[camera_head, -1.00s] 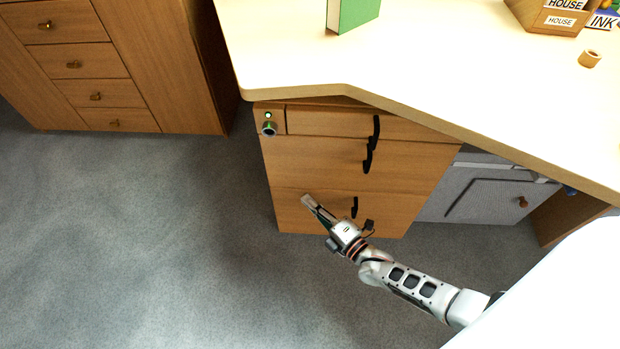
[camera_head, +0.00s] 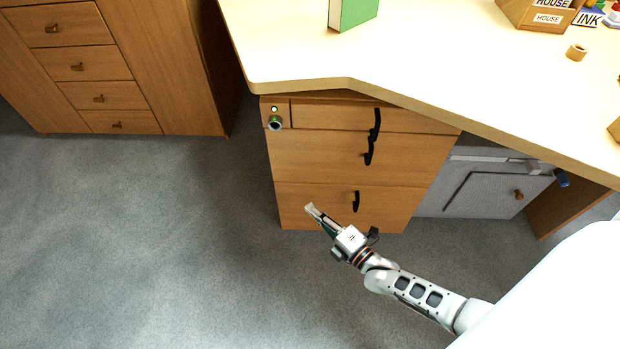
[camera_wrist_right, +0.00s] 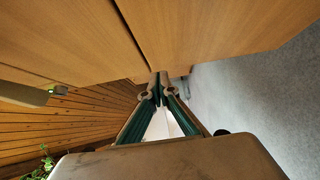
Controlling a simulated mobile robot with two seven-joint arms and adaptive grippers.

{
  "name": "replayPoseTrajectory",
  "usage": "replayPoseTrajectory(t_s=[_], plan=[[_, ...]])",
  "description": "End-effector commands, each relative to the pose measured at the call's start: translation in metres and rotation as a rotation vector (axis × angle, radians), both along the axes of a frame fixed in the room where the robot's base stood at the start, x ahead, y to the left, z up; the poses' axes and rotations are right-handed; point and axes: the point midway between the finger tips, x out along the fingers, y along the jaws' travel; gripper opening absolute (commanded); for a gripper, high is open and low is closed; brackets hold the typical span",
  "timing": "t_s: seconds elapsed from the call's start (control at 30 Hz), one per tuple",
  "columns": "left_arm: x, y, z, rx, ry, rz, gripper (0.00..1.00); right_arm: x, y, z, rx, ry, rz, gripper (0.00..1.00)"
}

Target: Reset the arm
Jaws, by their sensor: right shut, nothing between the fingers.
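My right gripper (camera_head: 312,210) is in front of the lower part of the wooden drawer cabinet (camera_head: 320,160) under the desk, in the head view. Its fingers are shut with nothing between them. In the right wrist view the two fingertips (camera_wrist_right: 159,82) meet in front of the wooden cabinet front (camera_wrist_right: 60,40). I cannot tell whether they touch the wood. My right arm (camera_head: 405,285) reaches in from the lower right. My left gripper does not show in either view.
The desk top (camera_head: 420,60) overhangs the cabinet and carries a green book (camera_head: 355,12), a wooden box (camera_head: 540,14) and a tape roll (camera_head: 576,52). Black handles (camera_head: 356,200) stick out of the drawers. A grey cabinet (camera_head: 490,190) stands to the right. The carpet (camera_head: 130,240) at left is clear.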

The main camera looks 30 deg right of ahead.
Motion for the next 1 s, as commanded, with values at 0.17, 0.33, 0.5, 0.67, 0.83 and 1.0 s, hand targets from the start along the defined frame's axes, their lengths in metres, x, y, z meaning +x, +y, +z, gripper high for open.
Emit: replayPoseTrajectory(t_s=[0.17,0.33,0.5,0.67,0.83,1.0], plan=[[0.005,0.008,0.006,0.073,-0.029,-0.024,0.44,-0.041,-0.008,0.002,-0.002,0.001,0.0,0.0],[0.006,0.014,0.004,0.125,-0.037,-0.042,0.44,-0.07,-0.014,0.0,-0.003,0.003,0.0,0.0],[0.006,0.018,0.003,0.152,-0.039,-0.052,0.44,-0.086,-0.016,-0.001,-0.003,0.004,0.001,0.0],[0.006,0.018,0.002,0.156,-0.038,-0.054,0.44,-0.09,-0.017,-0.001,-0.003,0.004,0.001,0.0],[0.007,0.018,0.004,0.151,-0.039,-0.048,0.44,-0.089,-0.016,0.0,-0.002,0.004,0.003,0.0],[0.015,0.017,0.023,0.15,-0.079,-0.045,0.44,-0.071,-0.001,0.034,-0.003,0.007,0.046,0.0]])
